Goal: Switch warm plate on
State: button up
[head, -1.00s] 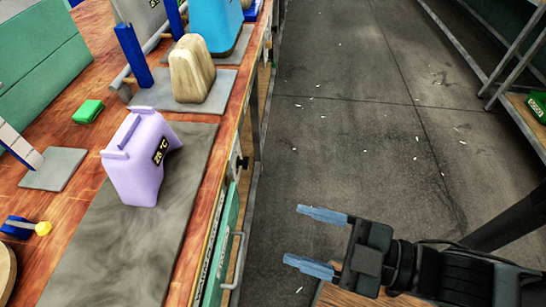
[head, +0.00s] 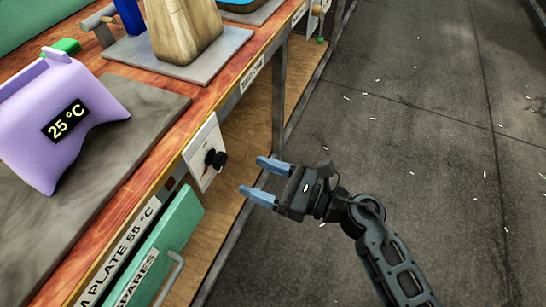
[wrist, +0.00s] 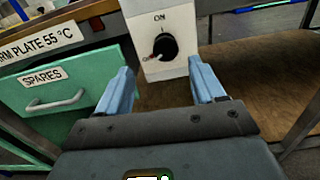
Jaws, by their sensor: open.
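The warm plate (head: 165,100) is a grey slab on the wooden bench at the left in the head view. Its switch is a black rotary knob (head: 215,158) on a white box (head: 204,150) on the bench front. In the wrist view the knob (wrist: 163,46) sits below an "ON" mark, and its pointer is turned to the lower left, away from that mark. My gripper (head: 263,178) is open and empty, a short way in front of the knob. In the wrist view its blue fingers (wrist: 162,88) stand either side below the knob, not touching it.
A purple object reading 25 °C (head: 60,125) stands on the warm plate. A green "SPARES" drawer (head: 165,245) juts out beside the switch box, under the "WARM PLATE 55 °C" label (wrist: 38,42).

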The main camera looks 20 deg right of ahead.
aim_at(223, 161)
jog(key=shift+w+d+f+x, duration=0.1)
jog(key=shift+w+x, duration=0.05)
jog(key=shift+x, duration=1.8)
jog(key=shift+w+d+f+x, duration=0.1)
jog(key=shift+w+x, duration=0.05)
jog(key=shift+x, duration=1.75)
jog(key=c, duration=1)
